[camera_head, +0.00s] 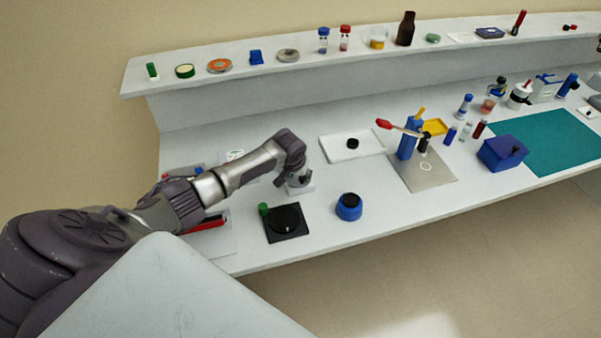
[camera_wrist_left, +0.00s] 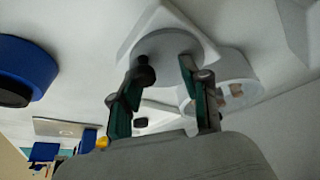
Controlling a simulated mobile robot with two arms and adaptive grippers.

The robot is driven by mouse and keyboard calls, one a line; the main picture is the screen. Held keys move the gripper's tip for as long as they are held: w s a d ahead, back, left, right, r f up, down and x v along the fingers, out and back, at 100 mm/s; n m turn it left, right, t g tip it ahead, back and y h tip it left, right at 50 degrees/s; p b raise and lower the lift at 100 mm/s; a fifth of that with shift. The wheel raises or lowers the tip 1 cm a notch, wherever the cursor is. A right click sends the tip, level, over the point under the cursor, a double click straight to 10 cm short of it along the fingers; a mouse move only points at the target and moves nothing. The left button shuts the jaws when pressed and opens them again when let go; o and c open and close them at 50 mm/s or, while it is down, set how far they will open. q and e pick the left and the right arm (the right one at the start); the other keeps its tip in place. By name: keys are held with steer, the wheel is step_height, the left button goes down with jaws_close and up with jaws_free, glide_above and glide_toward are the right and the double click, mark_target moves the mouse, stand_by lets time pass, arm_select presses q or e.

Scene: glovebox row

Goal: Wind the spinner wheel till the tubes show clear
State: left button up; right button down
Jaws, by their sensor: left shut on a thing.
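The spinner wheel (camera_wrist_left: 171,45) is a pale round disc on a white base, close up in the left wrist view. In the head view its white base (camera_head: 301,189) shows under my gripper. A pale, clear-walled round part (camera_wrist_left: 240,88) with small brownish spots sits beside the disc; I cannot tell whether tubes in it show clear. My left gripper (camera_wrist_left: 168,85) has its two green-and-dark fingers at the disc, shut on the wheel. A dark knob by one fingertip may be its handle; the exact grip is unclear. In the head view the left gripper (camera_head: 298,178) hides most of the wheel.
A black square plate with a dial (camera_head: 286,222) and a blue round pot (camera_head: 349,207) stand in front of the gripper. A white slab with a black knob (camera_head: 352,145) lies behind to the right. A raised shelf (camera_head: 220,82) runs along the back.

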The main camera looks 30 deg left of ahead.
arm_select(q)
steer(key=shift+s+a+f+m, duration=0.3)
steer(key=shift+s+a+f, duration=0.05)
steer(key=shift+a+f, duration=0.1)
jaws_close()
steer(key=shift+a, duration=0.15)
steer(key=shift+c, duration=0.5)
jaws_free()
steer(key=shift+f, duration=0.15)
steer(key=o, duration=1.1)
steer(key=shift+w+f, duration=0.1)
steer(key=shift+c, duration=0.2)
steer(key=o, duration=0.7)
steer(key=shift+w, duration=0.15)
steer(key=shift+o, duration=0.2)
steer(key=shift+r, duration=0.25)
steer(key=shift+w, duration=0.1)
